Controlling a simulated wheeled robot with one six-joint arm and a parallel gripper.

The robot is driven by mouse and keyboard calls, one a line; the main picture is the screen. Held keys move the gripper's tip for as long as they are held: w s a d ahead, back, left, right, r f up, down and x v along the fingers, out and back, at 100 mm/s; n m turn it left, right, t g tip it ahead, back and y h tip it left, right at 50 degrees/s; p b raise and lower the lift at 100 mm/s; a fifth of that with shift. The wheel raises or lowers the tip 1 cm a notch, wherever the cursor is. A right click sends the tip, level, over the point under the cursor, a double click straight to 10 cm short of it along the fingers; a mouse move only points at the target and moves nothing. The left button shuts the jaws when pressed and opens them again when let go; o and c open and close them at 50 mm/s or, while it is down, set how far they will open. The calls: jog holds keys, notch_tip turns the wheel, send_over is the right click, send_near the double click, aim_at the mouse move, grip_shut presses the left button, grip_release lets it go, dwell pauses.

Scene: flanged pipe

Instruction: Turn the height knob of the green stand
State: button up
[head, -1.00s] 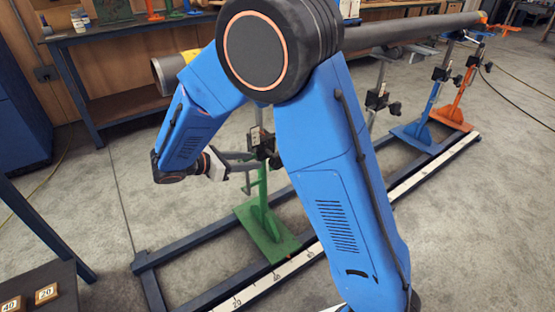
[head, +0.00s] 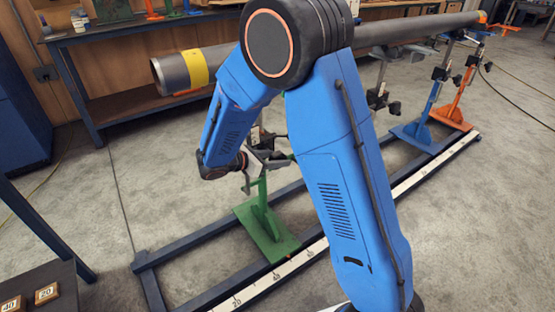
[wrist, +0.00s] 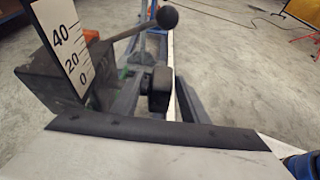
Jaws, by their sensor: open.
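The green stand (head: 262,215) stands on the floor rail in the head view, its upper part partly hidden by my arm. My gripper (head: 276,158) is at the upper part of this stand. A scale plate (wrist: 65,42) marked 0, 20 and 40 stands at the left. A lever with a black ball (wrist: 167,17) is beyond it.
A long grey pipe (head: 185,72) with a yellow band runs behind my arm. A blue stand (head: 420,130) and an orange stand (head: 455,112) stand farther right along the rail (head: 405,187). A workbench (head: 120,40) is at the back.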

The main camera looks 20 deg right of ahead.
grip_shut()
jog(key=g+y, duration=0.1)
jog(key=y, duration=0.2)
jog(key=shift+d, duration=0.15)
jog(key=shift+w+g+y, duration=0.1)
jog(key=shift+g+y, duration=0.3)
jog(key=shift+y, duration=0.8)
grip_release()
